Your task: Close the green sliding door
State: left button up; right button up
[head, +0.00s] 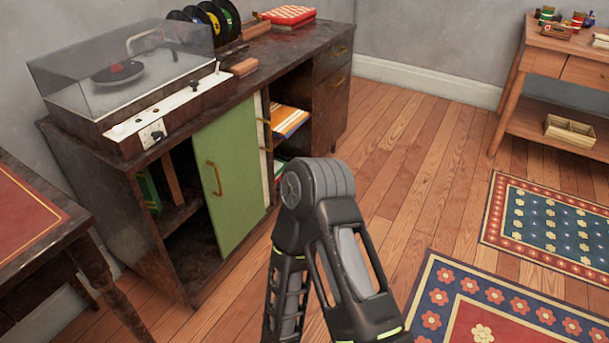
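The green sliding door (237,150) is on the front of a dark wooden cabinet (110,200), near the middle. It has a brass handle (214,180) near its left edge. A narrow cream panel (266,150) with another brass handle shows at its right edge. To the left of the green door the cabinet is open, showing a dark inside and a shelf. To the right of the cream panel is another open part. One of my arms, bent at a joint, stands in front at bottom centre. Neither gripper shows.
A record player (150,105) with a clear lid, records (218,22) and a red box (287,15) stand on the cabinet. Orange-edged items (288,121) lie inside at right. A red-topped desk (30,220) is at left, a side table (570,65) at right. Rugs (545,225) lie on the floor.

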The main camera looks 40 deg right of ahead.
aim_at(226, 151)
jog(key=z, duration=0.75)
jog(key=i+l, duration=0.1)
jog(key=i, duration=0.3)
